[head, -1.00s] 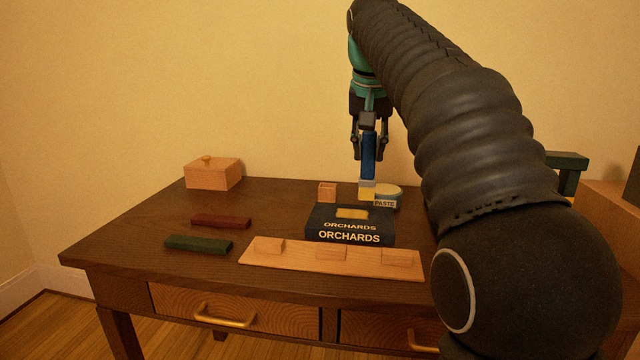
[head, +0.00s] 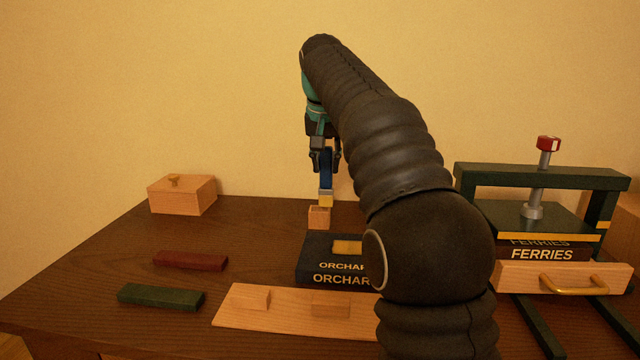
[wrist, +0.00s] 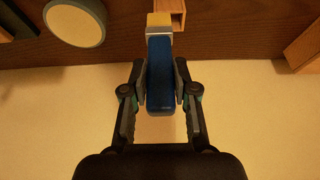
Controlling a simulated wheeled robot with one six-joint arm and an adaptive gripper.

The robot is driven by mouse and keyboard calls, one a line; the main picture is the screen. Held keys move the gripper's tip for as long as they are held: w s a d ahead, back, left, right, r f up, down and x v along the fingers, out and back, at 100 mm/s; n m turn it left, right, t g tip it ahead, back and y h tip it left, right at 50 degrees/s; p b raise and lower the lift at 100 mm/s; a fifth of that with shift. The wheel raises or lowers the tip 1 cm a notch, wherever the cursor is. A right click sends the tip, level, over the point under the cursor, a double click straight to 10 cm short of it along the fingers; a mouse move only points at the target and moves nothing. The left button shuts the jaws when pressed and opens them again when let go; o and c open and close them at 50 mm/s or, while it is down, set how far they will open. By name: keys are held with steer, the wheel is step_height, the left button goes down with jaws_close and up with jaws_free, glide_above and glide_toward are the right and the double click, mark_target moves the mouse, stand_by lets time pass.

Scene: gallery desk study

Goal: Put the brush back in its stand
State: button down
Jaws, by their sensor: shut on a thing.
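My gripper (head: 325,158) is shut on the blue handle of the brush (head: 326,175) and holds it upright, bristles down. The brush has a silver ferrule and yellow bristles; the wrist view shows its handle (wrist: 160,78) between the fingers. The stand, a small wooden box (head: 319,218), is on the desk just below the bristle end in the head view. I cannot tell how far apart they are in depth. A wooden piece (wrist: 306,50) shows at the right of the wrist view; I cannot tell whether it is the stand.
A lidded wooden box (head: 182,195) is at the back left. Red (head: 190,261) and green (head: 161,297) bars, a wooden board (head: 265,313) and a dark book (head: 318,262) lie in front. A press (head: 540,177) stands right. A round tin (wrist: 75,22) shows in the wrist view.

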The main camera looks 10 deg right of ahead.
steer(key=b+x, duration=0.1)
steer(key=x, duration=0.5)
steer(key=shift+w+a, duration=0.45)
steer(key=shift+a, duration=0.25)
steer(key=shift+f, duration=0.15)
steer(key=c, duration=0.9)
jaws_free()
steer(key=p+v, duration=0.1)
steer(key=v, duration=1.1)
steer(key=shift+p, duration=0.35)
